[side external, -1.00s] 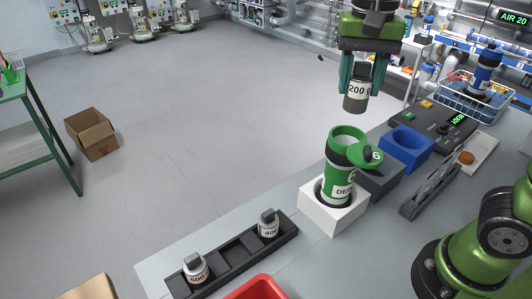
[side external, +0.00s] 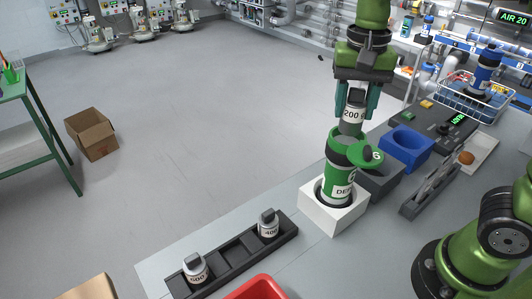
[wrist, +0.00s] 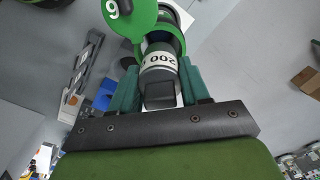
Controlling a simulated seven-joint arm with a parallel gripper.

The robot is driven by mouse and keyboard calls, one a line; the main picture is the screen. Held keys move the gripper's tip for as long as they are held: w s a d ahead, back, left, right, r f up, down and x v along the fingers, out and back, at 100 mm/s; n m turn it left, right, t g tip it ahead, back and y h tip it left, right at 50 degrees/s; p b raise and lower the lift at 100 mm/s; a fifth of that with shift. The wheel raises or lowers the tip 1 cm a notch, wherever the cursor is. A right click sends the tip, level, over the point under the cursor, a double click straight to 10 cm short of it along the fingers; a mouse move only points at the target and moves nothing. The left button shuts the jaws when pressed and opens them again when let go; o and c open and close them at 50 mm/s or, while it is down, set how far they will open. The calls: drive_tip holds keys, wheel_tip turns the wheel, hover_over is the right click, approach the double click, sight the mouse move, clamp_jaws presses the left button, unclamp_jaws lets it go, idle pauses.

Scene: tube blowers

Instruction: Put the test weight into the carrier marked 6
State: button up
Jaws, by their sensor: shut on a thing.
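The test weight (side external: 353,115), a grey cylinder with a white band reading 200, is held upright between the green fingers of my gripper (side external: 354,108). In the wrist view the weight (wrist: 159,63) sits between both fingers (wrist: 156,90). The green carrier marked 6 (side external: 338,180) stands upright in a white block (side external: 331,212). Its lid (side external: 365,155), marked 6, is swung open to the right. The weight is right over the carrier's mouth, its lower end at the rim. I cannot tell whether it has entered.
A dark rack (side external: 236,254) holds weights marked 600 (side external: 195,268) and 400 (side external: 268,224). A red bin (side external: 262,288) is at the front. A blue holder (side external: 406,148) and a grey block (side external: 380,181) stand right of the carrier. A wire basket (side external: 475,105) is behind.

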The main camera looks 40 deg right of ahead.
sight(352, 119)
drive_tip(key=shift+f, duration=1.85)
drive_tip(key=o, duration=1.4)
drive_tip(key=shift+c, duration=0.2)
drive_tip(key=shift+r, duration=0.1)
wheel_tip(352, 119, up, 17)
drive_tip(key=shift+f, duration=0.2)
